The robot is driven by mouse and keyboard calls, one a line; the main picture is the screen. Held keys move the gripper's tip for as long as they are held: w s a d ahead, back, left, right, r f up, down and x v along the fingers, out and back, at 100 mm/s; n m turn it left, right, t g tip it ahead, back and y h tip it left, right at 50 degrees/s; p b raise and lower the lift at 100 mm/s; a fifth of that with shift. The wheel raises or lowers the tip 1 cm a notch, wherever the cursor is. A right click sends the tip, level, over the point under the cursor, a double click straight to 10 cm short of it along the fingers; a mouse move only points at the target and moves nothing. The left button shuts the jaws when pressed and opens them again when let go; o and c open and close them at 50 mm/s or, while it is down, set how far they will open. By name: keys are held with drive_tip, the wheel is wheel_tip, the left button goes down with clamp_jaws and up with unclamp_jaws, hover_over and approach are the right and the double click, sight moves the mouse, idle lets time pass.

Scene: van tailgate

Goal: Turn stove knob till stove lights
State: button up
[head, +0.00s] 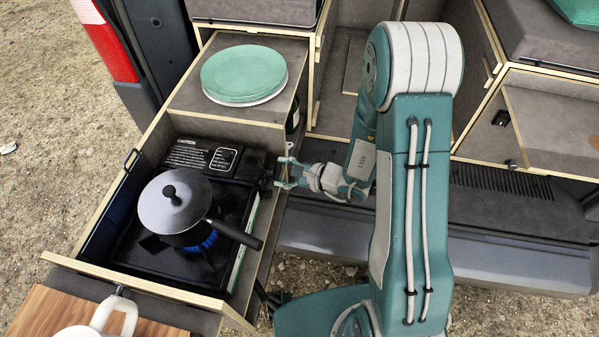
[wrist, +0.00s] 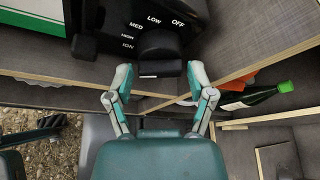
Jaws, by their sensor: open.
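The black stove (head: 142,257) sits in the pull-out drawer, and a blue flame (head: 207,243) burns under the pot. The lidded pot (head: 170,205) stands on the burner with its handle towards the lower right. In the wrist view the black stove knob (wrist: 160,50) has OFF, LOW, MED, HIGH and IGN printed around it. My gripper (wrist: 160,74) is open, with one fingertip to each side of the knob's near end; I cannot tell whether they touch it. In the head view my gripper (head: 281,173) is at the stove's right side, where the knob is hard to make out.
Green plates (head: 243,73) are stacked on the shelf behind the stove. The drawer's wooden edge (head: 135,284) runs along the front. A wooden board (head: 45,313) with a white mug (head: 115,315) is at lower left.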

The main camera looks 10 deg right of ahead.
drive_tip(key=v, duration=1)
drive_tip(key=shift+d, duration=0.15)
drive_tip(key=shift+s, duration=0.1)
